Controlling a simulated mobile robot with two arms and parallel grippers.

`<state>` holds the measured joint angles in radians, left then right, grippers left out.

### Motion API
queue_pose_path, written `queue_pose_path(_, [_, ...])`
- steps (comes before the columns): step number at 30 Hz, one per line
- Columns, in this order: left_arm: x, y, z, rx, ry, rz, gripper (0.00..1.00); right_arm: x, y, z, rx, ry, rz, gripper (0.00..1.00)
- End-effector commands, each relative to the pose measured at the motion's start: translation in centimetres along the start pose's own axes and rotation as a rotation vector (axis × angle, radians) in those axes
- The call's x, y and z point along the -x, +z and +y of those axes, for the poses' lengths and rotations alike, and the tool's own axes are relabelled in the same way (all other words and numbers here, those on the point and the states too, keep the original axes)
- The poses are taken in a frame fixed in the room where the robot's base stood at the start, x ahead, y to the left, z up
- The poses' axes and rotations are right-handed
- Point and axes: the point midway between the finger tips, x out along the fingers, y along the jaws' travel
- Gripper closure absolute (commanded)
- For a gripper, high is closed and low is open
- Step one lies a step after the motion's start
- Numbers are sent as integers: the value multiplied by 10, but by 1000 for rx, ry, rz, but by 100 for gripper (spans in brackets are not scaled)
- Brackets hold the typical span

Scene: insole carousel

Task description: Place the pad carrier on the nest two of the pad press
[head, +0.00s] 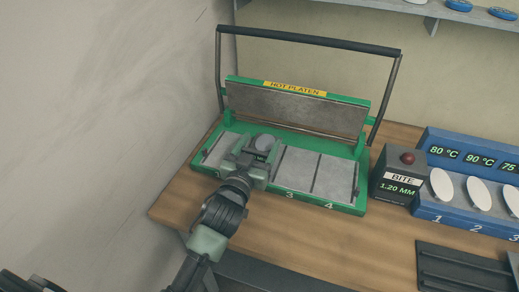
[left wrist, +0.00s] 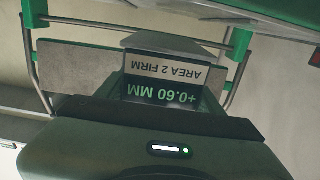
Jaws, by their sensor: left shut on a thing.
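The green pad press (head: 345,207) stands at the back of the bench. Its hot platen (head: 296,107) is raised and tilted back. My left gripper (head: 258,156) is over the press's lower bed, between the leftmost nest (head: 222,149) and nest three (head: 294,168). It is shut on the pad carrier (head: 264,143), which is mostly hidden behind it. In the left wrist view the carrier (left wrist: 165,72) shows a label reading AREA 2 FIRM, +0.60 MM. Nest two is hidden under the gripper and carrier; I cannot tell whether the carrier touches it. My right gripper is not in view.
The press's black handle bar (head: 320,41) arches above the platen. A BITE box (head: 396,183) with a red button stands right of the press. Further right is a blue rack (head: 440,205) with white oval pads. A wall closes off the left.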

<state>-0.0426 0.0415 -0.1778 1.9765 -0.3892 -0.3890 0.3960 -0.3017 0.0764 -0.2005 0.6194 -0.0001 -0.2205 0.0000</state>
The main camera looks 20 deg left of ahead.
Motion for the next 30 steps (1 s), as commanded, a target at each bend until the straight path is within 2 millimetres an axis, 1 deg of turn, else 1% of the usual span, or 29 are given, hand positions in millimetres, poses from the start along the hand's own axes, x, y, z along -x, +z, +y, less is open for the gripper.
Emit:
queue_pose_path(1, [0, 9, 0, 0, -1, -2, 78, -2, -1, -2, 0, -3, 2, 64])
queue_pose_path(4, [0, 16, 0, 0, 0, 1, 78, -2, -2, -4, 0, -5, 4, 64])
queue_pose_path(13, [0, 18, 0, 0, 0, 3, 78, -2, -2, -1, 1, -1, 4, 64])
queue_pose_path(27, [0, 33, 0, 0, 0, -5, 78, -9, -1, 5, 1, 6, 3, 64])
queue_pose_path(28, [0, 34, 0, 0, 0, -7, 30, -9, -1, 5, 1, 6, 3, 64])
queue_pose_path(29, [0, 35, 0, 0, 0, -9, 22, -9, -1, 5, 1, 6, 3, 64])
queue_pose_path(30, [1, 36, 0, 0, 0, -10, 11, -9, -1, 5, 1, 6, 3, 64])
